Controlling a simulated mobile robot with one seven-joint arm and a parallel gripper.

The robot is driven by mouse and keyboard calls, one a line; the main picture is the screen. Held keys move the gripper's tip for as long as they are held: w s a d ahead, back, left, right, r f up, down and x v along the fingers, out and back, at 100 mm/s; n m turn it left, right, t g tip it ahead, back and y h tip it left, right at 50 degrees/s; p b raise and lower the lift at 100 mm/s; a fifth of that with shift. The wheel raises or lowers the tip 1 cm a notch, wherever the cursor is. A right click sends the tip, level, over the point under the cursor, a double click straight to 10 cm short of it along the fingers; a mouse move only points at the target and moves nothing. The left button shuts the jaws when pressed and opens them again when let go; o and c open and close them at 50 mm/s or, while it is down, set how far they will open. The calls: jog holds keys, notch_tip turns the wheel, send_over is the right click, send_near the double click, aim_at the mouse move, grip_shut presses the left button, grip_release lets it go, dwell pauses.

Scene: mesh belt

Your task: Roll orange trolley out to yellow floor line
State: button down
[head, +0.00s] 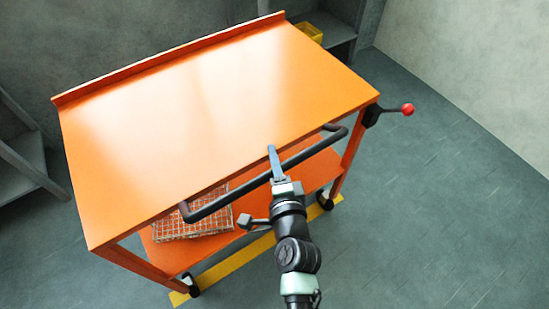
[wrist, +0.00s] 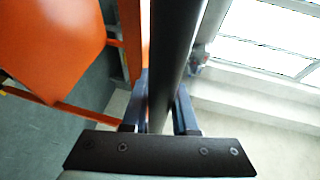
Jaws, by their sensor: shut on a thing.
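The orange trolley (head: 215,110) stands in the middle of the head view, with a flat top, a raised back edge and a lower shelf (head: 295,172). A black push bar (head: 235,195) runs along its near side. My gripper (head: 274,170) is shut on this bar near its middle. In the wrist view the bar (wrist: 178,60) passes between the two fingers of my gripper (wrist: 160,112). The yellow floor line (head: 240,255) shows beneath the trolley's near side, by the near wheels (head: 192,287). A red-knobbed lever (head: 407,109) sticks out from the right corner. The far wheels are hidden.
A wire basket (head: 193,222) lies on the lower shelf. Grey shelving (head: 28,160) stands at the left, and another shelf unit holding a yellow bin (head: 309,32) stands behind. The floor (head: 440,220) at the right and near side is clear.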

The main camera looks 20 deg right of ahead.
jog(key=c, duration=0.7)
grip_release()
jog(key=b+v, duration=0.1)
jog(key=v, duration=1.2)
jog(key=shift+w, duration=0.1)
